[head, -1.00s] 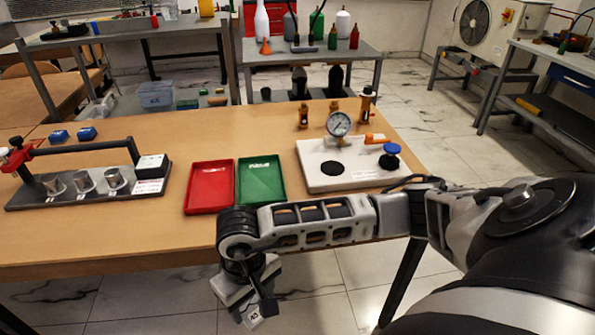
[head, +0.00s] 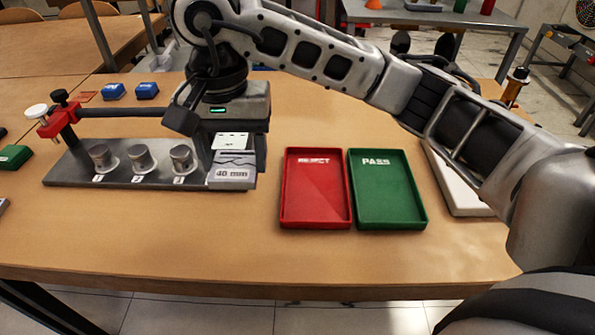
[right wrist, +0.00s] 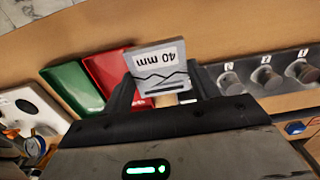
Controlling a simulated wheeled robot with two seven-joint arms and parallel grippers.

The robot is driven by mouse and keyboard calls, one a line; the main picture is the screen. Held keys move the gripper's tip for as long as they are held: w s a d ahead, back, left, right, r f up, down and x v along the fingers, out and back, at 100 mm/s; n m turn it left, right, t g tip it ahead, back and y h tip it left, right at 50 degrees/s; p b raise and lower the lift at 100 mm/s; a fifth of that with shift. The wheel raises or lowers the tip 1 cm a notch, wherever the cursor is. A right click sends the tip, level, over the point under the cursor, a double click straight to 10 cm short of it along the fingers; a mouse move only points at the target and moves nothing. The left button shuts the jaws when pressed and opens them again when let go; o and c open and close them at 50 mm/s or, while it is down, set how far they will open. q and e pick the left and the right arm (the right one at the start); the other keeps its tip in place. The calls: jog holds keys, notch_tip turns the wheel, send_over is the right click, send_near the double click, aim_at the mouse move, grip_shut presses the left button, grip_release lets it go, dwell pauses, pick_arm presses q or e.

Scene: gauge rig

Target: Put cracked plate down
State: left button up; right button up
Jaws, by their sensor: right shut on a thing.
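The cracked plate (head: 233,172) is a light grey block marked "40 mm" with a dark jagged line across it. My right gripper (head: 238,160) is shut on it at the right end of the metal rig base (head: 130,178). The plate also shows between the fingers in the right wrist view (right wrist: 157,66). I cannot tell whether its underside touches anything. The red tray (head: 316,222) marked REJECT and the green tray (head: 388,222) marked PASS lie to the right of the gripper, both empty. My left gripper is out of view.
Three metal cylinders (head: 141,158) stand on the rig base, left of the gripper. A red clamp (head: 58,122) with a dark bar is at its left end. Two blue blocks (head: 147,90) lie behind. The table front (head: 170,250) is clear.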

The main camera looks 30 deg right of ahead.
send_near(314, 196)
jog(key=a+r, duration=0.2)
jog(key=a, duration=0.2)
jog(key=d+f, duration=0.1)
jog(key=f, duration=0.1)
jog(key=d+f, duration=0.2)
jog(key=shift+s+b, duration=0.1)
jog(key=shift+b, duration=0.2)
jog(key=shift+d+f, duration=0.3)
jog(key=shift+f, duration=0.1)
jog(key=f, duration=0.3)
jog(key=shift+d+f, duration=0.15)
jog(key=shift+d, duration=0.15)
jog(key=shift+f, duration=0.2)
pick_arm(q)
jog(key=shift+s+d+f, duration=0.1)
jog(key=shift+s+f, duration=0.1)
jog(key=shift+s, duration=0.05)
